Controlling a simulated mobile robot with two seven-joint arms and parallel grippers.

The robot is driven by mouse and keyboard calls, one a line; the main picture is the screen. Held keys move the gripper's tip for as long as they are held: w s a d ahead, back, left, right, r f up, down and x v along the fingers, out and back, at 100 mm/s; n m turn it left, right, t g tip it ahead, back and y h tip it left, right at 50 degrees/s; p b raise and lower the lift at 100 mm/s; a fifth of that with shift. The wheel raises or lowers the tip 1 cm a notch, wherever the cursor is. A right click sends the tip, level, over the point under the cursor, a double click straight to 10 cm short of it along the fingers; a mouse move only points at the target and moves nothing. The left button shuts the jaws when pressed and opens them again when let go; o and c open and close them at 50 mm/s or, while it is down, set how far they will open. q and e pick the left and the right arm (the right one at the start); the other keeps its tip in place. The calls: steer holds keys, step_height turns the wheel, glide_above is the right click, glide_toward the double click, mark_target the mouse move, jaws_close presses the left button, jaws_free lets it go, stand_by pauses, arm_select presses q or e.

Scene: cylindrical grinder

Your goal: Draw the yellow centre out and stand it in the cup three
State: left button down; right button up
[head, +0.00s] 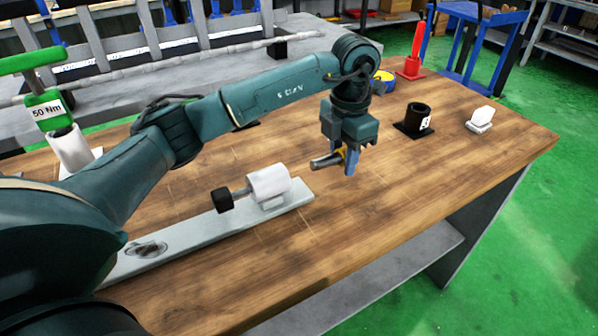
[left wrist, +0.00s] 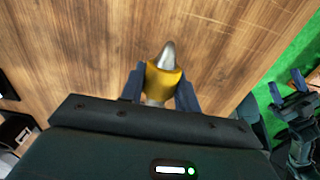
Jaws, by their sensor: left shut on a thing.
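The yellow centre (head: 341,155) is in my left gripper (head: 350,163), above the table and clear of the white housing. In the head view its grey metal end points left, lying roughly level, and the fingers partly hide its yellow part. In the left wrist view, the yellow collar (left wrist: 163,80) sits between the two blue fingers, with the grey tip beyond. A black cup (head: 416,116) on a dark base, with a small white label, stands right of the gripper; its mark looks like a 3. My right gripper (left wrist: 287,86) shows at the right of the left wrist view, its blue fingers apart.
A white block (head: 481,118), a yellow and blue round item (head: 383,80) and a red stand (head: 411,68) are beyond. A green-topped tool (head: 45,104) stands at left.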

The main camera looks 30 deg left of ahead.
arm_select(q)
steer(key=shift+r+p, duration=2.1)
steer(key=shift+r, duration=1.05)
steer(key=shift+f, duration=0.1)
